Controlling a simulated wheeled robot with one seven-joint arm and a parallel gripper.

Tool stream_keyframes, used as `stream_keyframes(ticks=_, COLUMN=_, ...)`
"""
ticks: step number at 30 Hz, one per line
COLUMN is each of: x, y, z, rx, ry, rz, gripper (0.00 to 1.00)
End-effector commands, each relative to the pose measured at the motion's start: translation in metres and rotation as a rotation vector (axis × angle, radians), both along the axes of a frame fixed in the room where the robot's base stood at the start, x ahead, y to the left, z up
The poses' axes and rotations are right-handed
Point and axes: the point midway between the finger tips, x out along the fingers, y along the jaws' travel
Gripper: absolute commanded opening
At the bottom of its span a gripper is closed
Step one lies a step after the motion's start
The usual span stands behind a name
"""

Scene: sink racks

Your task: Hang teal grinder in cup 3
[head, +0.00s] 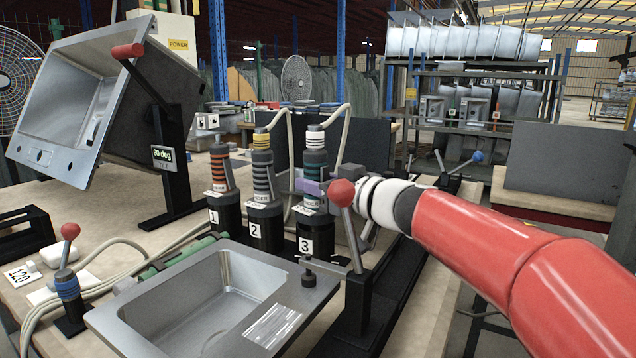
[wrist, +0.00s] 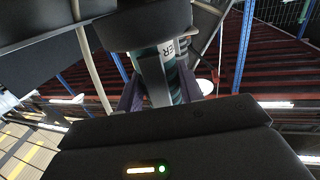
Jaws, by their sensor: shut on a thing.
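The teal grinder (head: 314,162), dark with teal bands and a white-ringed top, stands upright over cup 3 (head: 311,238), the black cup with the "3" label. Its lower end meets the cup's mouth; I cannot tell how deep it sits. My gripper (head: 318,188) comes from the right and is shut on the grinder's body, with a purple finger showing. In the wrist view the teal grinder (wrist: 165,72) stands between the two purple fingers (wrist: 158,94). Its far side is hidden.
An orange-banded grinder (head: 219,168) stands in cup 1 (head: 224,213) and a yellow-banded one (head: 262,172) in cup 2 (head: 264,228). A sink (head: 130,322) lies in front. Red-knobbed clamps (head: 342,193) and a tilted sink (head: 60,115) flank the cups. Hoses run behind.

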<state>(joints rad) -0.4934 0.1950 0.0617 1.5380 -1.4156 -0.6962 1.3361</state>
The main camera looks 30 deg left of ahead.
Motion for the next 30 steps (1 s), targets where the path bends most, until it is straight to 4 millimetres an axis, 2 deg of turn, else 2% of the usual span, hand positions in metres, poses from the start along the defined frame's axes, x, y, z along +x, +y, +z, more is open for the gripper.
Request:
stream_keyframes(ticks=22, x=-0.001, y=0.0, z=-0.011, rx=0.003, ry=-0.002, rz=0.0, gripper=0.01)
stream_keyframes(ticks=23, x=-0.001, y=0.0, z=-0.011, rx=0.003, ry=-0.002, rz=0.0, gripper=0.38)
stream_keyframes(ticks=28, x=0.0, y=0.0, z=-0.011, rx=0.003, ry=-0.002, rz=0.0, gripper=0.61)
stream_keyframes(ticks=30, x=0.0, y=0.0, z=-0.012, rx=0.002, ry=-0.002, rz=0.0, gripper=0.62)
